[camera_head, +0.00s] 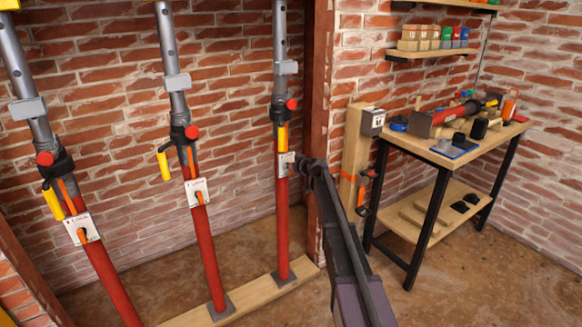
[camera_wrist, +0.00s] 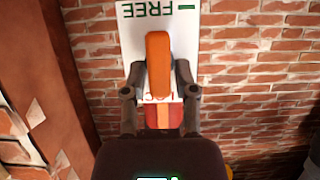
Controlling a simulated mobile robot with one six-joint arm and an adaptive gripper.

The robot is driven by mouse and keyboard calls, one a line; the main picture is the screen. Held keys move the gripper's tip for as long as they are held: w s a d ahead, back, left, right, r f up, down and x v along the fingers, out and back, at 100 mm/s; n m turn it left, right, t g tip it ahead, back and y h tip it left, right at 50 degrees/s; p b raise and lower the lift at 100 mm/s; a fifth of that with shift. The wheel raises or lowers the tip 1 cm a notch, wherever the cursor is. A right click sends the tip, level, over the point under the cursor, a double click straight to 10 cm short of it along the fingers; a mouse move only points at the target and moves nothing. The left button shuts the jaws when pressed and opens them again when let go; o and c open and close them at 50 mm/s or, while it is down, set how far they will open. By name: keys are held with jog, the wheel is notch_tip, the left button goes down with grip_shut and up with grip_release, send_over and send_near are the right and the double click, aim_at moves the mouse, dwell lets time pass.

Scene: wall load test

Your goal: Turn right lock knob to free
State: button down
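The right lock knob (camera_wrist: 159,65) is an orange lever on a white plate (camera_wrist: 185,28) in the wrist view. The plate reads FREE, upside down, at the top of that view. Lettering at the lower end of the knob is partly hidden. The knob lies lengthwise, up and down in that view. My gripper (camera_wrist: 160,72) has one finger on each side of the knob, close against it. In the head view my gripper (camera_head: 303,163) reaches the white plate (camera_head: 286,164) on the right red prop (camera_head: 283,225) and hides part of it.
Middle (camera_head: 207,250) and left (camera_head: 104,275) red props with similar plates stand to the left, against a brick wall. A wooden post (camera_head: 354,155) and a workbench (camera_head: 480,140) with tools stand to the right. Bare floor lies in front of the bench.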

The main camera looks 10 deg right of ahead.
jog(key=shift+m, duration=0.3)
jog(key=m+y, duration=0.1)
jog(key=m+y+b, duration=0.1)
jog(key=shift+w+d+f+m+g, duration=0.15)
jog(key=shift+d+f+m+g, duration=0.05)
jog(key=shift+m+g, duration=0.1)
jog(key=shift+d+f+m+y+b, duration=0.15)
jog(key=shift+m+y+b, duration=0.95)
jog(key=shift+m, duration=0.6)
jog(key=shift+d+f+m+y+b, duration=0.1)
jog(key=shift+f+m+y+b, duration=0.1)
jog(key=shift+m+y+b, duration=1)
jog(key=shift+d+f+m+y+b, duration=0.15)
jog(key=shift+m+y+b, duration=0.45)
jog(key=shift+m+b, duration=1.25)
jog(key=shift+m+t+p, duration=0.35)
jog(key=shift+m+t, duration=0.1)
jog(key=shift+t, duration=0.05)
jog(key=shift+w, duration=0.1)
jog(key=c, duration=0.6)
grip_release()
jog(key=shift+o, duration=0.2)
